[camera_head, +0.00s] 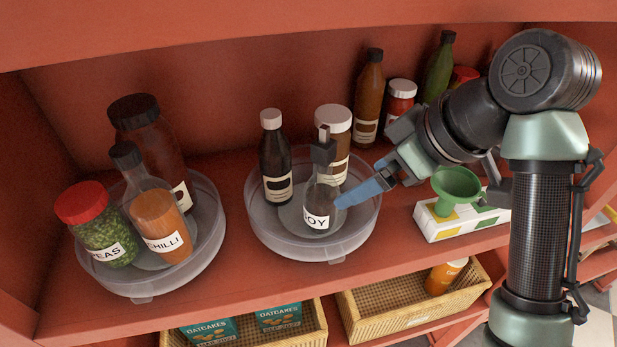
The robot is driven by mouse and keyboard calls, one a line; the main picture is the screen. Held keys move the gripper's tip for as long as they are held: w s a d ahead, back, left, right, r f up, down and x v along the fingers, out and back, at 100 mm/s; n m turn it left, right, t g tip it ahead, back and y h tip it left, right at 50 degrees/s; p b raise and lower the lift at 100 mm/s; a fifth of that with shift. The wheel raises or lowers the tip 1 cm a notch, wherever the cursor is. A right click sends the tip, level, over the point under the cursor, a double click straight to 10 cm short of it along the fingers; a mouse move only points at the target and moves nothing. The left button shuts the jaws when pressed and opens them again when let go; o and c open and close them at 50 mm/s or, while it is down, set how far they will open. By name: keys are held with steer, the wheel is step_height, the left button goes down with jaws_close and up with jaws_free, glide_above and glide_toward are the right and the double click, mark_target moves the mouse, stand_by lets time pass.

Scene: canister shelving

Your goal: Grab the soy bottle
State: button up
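The soy bottle (318,212) stands upright in the right-hand clear round tray (264,240), near its front. It is clear glass with a white label, partly reading "OY", and a dark top (323,151). My gripper (343,198) comes in from the right, with a blue finger reaching the bottle's right side just above the label. I cannot tell if it touches the glass. A second finger is not clearly visible, so I cannot see whether the gripper is open or shut.
A dark white-capped bottle (274,160) and a white-lidded jar (334,125) share the tray, close behind the soy bottle. Another round tray (100,277) with several containers stands left. A green funnel (456,184) and white box (468,224) sit right. Wicker baskets (400,307) are below.

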mark_target(334, 194)
steer(key=b+x, duration=0.1)
steer(key=x, duration=0.5)
steer(key=shift+s+f, duration=0.1)
steer(key=shift+f, duration=0.3)
steer(key=shift+w+a+f+p, duration=0.4)
steer(key=shift+w+a+f, duration=0.05)
steer(key=p+x, duration=0.1)
steer(key=x, duration=0.2)
steer(key=shift+w+a+f+p, duration=0.1)
steer(key=shift+w+a+p, duration=0.05)
steer(key=shift+w+p, duration=0.25)
steer(key=shift+w+a+f, duration=0.15)
steer(key=shift+a+f, duration=0.05)
steer(key=shift+f, duration=0.25)
steer(key=shift+c, duration=0.2)
steer(key=shift+r, duration=0.15)
jaws_close()
